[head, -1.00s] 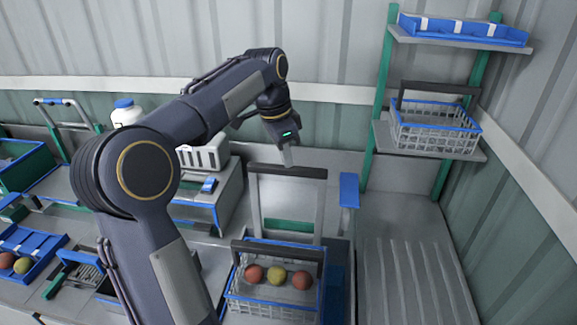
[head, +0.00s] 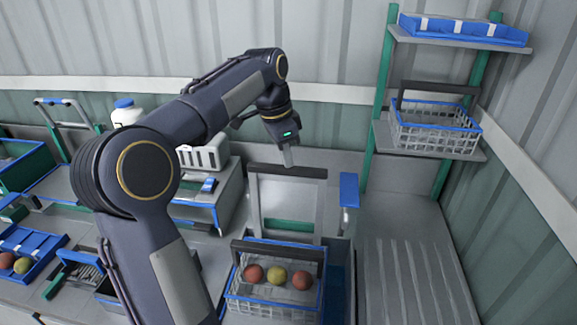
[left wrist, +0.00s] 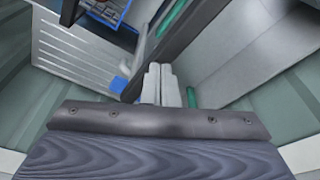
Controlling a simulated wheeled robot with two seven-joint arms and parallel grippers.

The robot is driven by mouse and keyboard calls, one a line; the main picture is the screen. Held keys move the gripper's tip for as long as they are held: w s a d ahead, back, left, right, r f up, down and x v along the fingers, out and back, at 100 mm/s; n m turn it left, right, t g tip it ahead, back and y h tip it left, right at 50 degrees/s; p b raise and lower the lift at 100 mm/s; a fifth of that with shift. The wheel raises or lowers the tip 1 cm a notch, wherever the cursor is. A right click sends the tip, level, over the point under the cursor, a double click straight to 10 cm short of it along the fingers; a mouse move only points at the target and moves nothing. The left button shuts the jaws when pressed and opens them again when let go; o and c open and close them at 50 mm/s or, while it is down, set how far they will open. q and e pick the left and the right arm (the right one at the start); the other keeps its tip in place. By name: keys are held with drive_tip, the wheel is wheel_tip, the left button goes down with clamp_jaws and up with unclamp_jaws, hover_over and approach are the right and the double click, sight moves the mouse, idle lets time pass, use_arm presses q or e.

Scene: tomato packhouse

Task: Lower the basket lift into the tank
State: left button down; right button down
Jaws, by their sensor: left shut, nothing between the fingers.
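The basket lift is a pale upright frame with a dark top bar (head: 288,171). A grey wire basket (head: 270,309) with a blue rim and a dark handle stands in front of it, holding two red tomatoes and one yellowish one. The tank (head: 337,280) shows as a dark blue space beside and behind the basket. My left gripper (head: 289,158) is shut and empty, pointing down at the top bar. In the left wrist view its closed fingers (left wrist: 160,84) lie close beside the dark bar (left wrist: 183,38); I cannot tell whether they touch. My right gripper is out of view.
A blue upright piece (head: 348,190) stands right of the lift frame. A green-posted shelf with an empty basket (head: 435,138) and a blue tray (head: 463,31) is at the right. A ribbed grey drainboard (head: 414,275) is clear. Left are a white case (head: 205,153) and a blue tray (head: 28,258).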

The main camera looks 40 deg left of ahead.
use_arm(q)
drive_tip(key=shift+f+b, duration=6.25)
drive_tip(key=shift+f, duration=2.9)
wheel_tip(320, 180, up, 16)
drive_tip(key=p, duration=1.5)
drive_tip(key=shift+r, duration=0.25)
drive_tip(key=shift+f, duration=0.15)
